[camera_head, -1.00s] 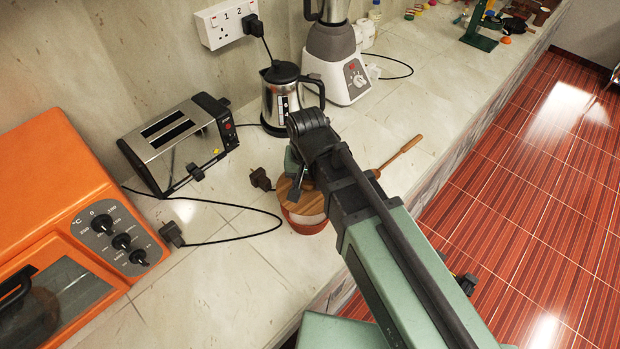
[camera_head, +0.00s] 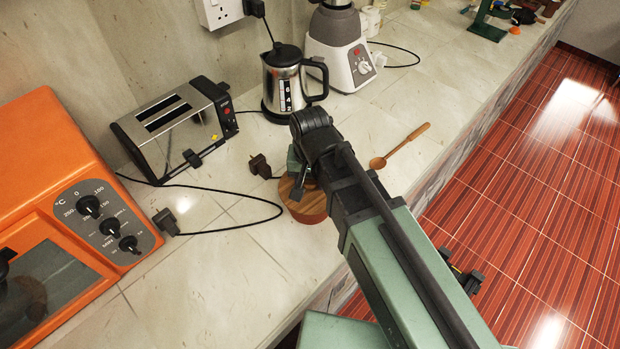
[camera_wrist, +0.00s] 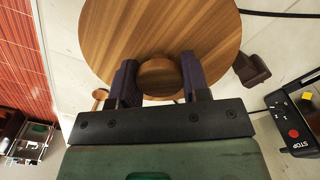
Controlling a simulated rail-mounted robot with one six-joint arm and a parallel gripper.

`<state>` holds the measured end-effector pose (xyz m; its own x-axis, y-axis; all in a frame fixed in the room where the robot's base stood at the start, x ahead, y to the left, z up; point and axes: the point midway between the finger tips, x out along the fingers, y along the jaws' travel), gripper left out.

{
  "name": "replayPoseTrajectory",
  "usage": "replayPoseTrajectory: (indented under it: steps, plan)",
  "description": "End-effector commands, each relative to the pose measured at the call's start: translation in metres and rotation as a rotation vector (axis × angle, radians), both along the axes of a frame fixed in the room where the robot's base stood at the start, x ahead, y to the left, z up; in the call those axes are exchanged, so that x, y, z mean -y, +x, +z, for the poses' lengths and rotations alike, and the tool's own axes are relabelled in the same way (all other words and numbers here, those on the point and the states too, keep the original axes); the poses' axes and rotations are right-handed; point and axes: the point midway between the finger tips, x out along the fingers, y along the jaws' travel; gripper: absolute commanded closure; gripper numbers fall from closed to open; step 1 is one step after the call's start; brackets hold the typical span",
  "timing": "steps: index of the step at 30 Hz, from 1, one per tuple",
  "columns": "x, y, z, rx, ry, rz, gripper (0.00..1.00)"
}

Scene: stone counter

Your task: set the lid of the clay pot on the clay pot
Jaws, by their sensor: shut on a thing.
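The round wooden lid (camera_wrist: 160,25) fills the top middle of the wrist view, with its knob (camera_wrist: 160,78) between the two fingers. My gripper (camera_wrist: 158,82) is shut on that knob. In the head view the lid (camera_head: 288,193) lies level over the reddish-brown clay pot (camera_head: 308,218), and no gap shows between them on the visible side. My arm hides the right part of both, so I cannot tell whether the lid is seated all round. In the wrist view the lid hides the pot.
A wooden spoon (camera_head: 402,147) lies right of the pot. A black plug (camera_head: 260,166) lies close behind it. A toaster (camera_head: 175,130), kettle (camera_head: 284,85) and blender (camera_head: 340,50) stand along the wall, and an orange oven (camera_head: 60,190) at left. The front counter is clear.

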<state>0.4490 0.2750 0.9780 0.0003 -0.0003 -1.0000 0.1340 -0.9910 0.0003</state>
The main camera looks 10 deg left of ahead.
Motion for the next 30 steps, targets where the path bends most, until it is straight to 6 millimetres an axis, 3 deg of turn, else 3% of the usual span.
replayPoseTrajectory:
  steps: [30]
  plan:
    - [0.0, -0.0001, -0.008, 0.0, 0.0, 0.0, 0.81]
